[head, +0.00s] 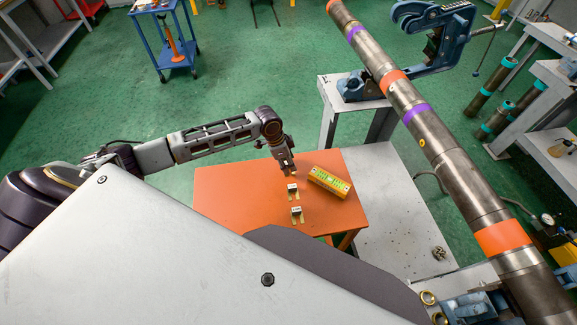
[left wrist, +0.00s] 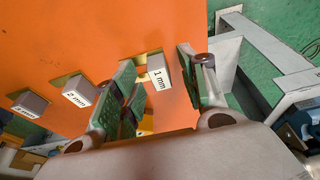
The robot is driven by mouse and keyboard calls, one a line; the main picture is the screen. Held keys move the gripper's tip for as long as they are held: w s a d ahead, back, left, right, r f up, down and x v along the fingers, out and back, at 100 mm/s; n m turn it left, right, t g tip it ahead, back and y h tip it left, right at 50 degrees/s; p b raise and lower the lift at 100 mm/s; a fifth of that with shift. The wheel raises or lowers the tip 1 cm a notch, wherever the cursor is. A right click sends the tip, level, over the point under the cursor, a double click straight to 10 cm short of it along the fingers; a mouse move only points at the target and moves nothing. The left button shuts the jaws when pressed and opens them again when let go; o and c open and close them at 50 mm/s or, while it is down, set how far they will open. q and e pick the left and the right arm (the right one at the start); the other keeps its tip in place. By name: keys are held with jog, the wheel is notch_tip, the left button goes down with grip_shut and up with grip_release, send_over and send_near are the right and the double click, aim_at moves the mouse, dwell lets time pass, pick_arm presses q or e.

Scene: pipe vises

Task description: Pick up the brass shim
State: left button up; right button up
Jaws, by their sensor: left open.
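Several brass shims with pale labelled blocks stand in a row on the orange table (head: 225,190). In the left wrist view, the block marked "1 mm" (left wrist: 158,76) lies between the finger pads, with a bit of brass beside it. The block marked "2 mm" (left wrist: 78,91) and another block (left wrist: 30,104) with an unclear label are left of the fingers. In the head view, two shims (head: 292,189) (head: 297,212) show in front of my left gripper (head: 289,171). My left gripper (left wrist: 156,88) is open, pointing down over the table. My right gripper is not in view.
A yellow-green box (head: 328,182) lies right of the shims on the table. A grey bench (head: 400,235) adjoins the right side. A long banded pipe (head: 437,140) crosses at the right, with a blue vise (head: 432,40) behind it. The table's left part is clear.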

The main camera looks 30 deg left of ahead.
pick_arm(q)
grip_shut()
jog(key=shift+r, duration=0.1)
dwell(0.3)
notch_tip(320, 180, up, 10)
dwell(0.7)
dwell(0.3)
